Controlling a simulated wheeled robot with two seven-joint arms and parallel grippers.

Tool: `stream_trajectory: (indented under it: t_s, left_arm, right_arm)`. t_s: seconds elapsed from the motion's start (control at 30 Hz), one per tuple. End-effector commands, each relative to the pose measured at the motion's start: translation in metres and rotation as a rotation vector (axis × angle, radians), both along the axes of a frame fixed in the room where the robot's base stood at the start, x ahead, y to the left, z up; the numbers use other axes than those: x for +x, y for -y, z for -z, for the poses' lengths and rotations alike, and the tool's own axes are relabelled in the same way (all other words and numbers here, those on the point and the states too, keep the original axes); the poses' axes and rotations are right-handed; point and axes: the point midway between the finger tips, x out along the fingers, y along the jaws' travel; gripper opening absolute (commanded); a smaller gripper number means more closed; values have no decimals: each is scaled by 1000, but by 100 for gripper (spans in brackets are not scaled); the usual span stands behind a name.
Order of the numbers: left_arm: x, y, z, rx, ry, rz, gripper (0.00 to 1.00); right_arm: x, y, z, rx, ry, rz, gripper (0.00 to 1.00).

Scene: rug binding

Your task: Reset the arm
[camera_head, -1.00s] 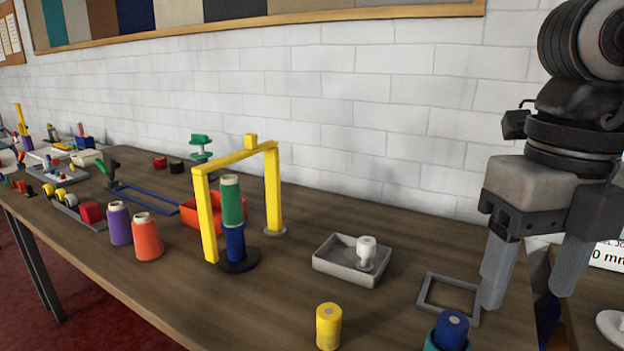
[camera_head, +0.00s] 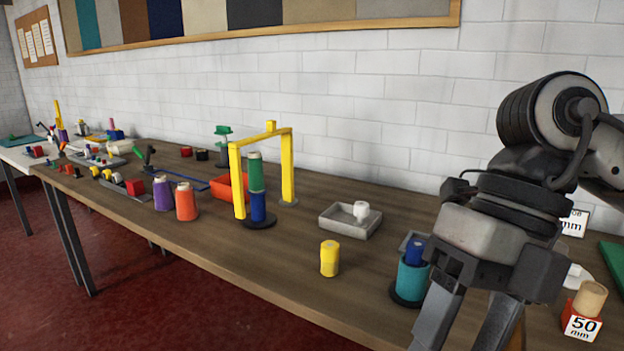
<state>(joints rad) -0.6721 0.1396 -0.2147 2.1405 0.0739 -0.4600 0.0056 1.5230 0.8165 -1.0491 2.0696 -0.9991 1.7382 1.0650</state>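My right gripper (camera_head: 466,325) hangs in the right part of the head view, its arm coming in from the right. Its two grey fingers are spread apart with nothing visible between them, and their tips run to the bottom edge of the picture. It is right of a teal spool with a blue top (camera_head: 412,272) and partly covers the things behind it. My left gripper is not in view.
The wooden table (camera_head: 290,262) holds a yellow spool (camera_head: 330,258), a grey tray (camera_head: 350,222) with a white spool, and a yellow arch (camera_head: 237,180) by stacked green and blue spools. A "50 mm" block (camera_head: 582,326) is lower right.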

Motion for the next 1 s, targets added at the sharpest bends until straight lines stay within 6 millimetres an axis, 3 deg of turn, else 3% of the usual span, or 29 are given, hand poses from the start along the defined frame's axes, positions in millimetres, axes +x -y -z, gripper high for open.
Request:
stream_trajectory:
  t_s: [0.23,0.4,0.53,0.67,0.77,0.83,0.9,1.0]
  left_arm:
    - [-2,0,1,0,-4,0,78]
    - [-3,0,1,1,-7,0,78]
    - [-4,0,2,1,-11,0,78]
    - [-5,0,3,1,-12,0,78]
    - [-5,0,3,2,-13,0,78]
    - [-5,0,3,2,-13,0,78]
    - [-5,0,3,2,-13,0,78]
    - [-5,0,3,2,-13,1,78]
  right_arm:
    - [-33,-69,6,425,-256,-115,61]
    - [-45,-118,-22,925,-523,-54,61]
    - [-20,-130,-45,1304,-707,158,61]
    - [31,-120,-40,1605,-851,513,61]
    - [74,-100,-6,1751,-933,876,61]
    - [98,-82,34,1794,-973,1164,61]
    - [111,-63,83,1783,-999,1457,61]
    - [111,-38,156,1688,-1015,1834,61]
